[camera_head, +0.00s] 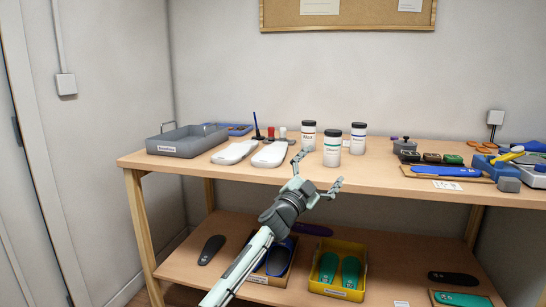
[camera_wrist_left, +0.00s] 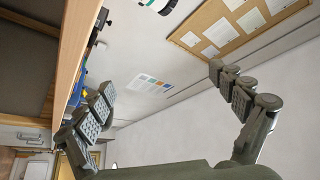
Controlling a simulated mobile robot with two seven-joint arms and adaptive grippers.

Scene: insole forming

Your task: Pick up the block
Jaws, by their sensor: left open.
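A small grey block (camera_head: 509,184) sits at the front right of the tabletop, beside a blue tool holder. Another dark grey block-like piece (camera_head: 404,146) with small knobs stands further left; I cannot tell which one is the task's block. My left gripper (camera_head: 319,170) is open and empty at the front edge of the table, well to the left of both. In the left wrist view its spread fingers (camera_wrist_left: 160,82) have nothing between them, and neither block can be made out there. My right gripper is not in view.
The wooden table (camera_head: 390,178) carries a grey tray (camera_head: 186,141), white foot forms (camera_head: 270,154) and several lidded jars (camera_head: 332,148). A blue insole (camera_head: 446,171) lies at the right. The lower shelf holds a yellow bin (camera_head: 337,292). The front middle of the tabletop is clear.

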